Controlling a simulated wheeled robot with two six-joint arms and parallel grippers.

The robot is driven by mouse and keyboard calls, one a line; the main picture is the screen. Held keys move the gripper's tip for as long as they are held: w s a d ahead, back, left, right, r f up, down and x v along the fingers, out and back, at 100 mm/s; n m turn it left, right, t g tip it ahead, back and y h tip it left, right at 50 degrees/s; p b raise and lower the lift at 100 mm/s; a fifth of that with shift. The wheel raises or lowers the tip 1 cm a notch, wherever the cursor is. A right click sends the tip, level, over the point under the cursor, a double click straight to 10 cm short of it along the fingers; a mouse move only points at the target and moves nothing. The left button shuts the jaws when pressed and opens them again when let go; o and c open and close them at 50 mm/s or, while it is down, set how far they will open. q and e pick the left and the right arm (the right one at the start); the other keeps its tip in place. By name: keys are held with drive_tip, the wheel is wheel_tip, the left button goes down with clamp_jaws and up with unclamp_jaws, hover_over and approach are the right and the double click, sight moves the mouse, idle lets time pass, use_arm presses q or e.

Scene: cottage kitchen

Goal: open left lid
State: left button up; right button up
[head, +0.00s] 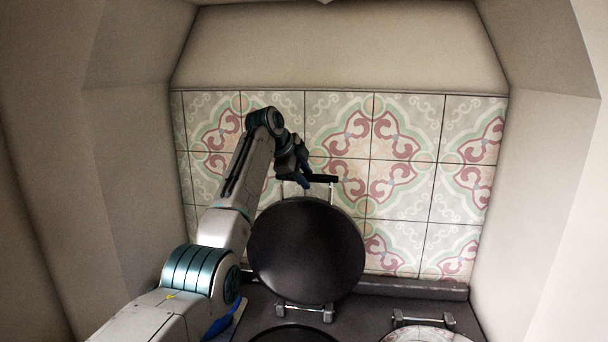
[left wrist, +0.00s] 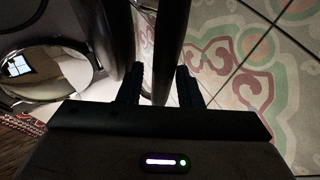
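The left lid (head: 305,250) is a round black disc. In the head view it stands raised on its hinge (head: 305,308), tilted up in front of the tiled wall. Its dark bar handle (head: 323,178) sticks out at the top on thin metal posts. My left gripper (head: 303,178) is at this handle. In the left wrist view the dark handle bar (left wrist: 172,45) runs between the two fingers of my left gripper (left wrist: 160,85), which stand apart with a gap beside the bar. My right gripper is not in view.
A second, shiny lid (head: 425,335) lies flat at the lower right with its own hinge. A dark round hob plate (head: 293,334) shows at the bottom edge. The patterned tile wall (head: 410,180) is close behind, with side walls left and right.

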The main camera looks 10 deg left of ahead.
use_arm(q)
drive_tip(key=shift+o, duration=0.6)
drive_tip(key=shift+s+a+r+b, duration=0.3)
drive_tip(key=shift+r+b, duration=0.15)
drive_tip(key=shift+b, duration=0.1)
drive_tip(key=b+v, duration=0.4)
drive_tip(key=v, duration=0.5)
drive_tip(key=shift+r, duration=0.3)
drive_tip(key=shift+s+a, duration=0.1)
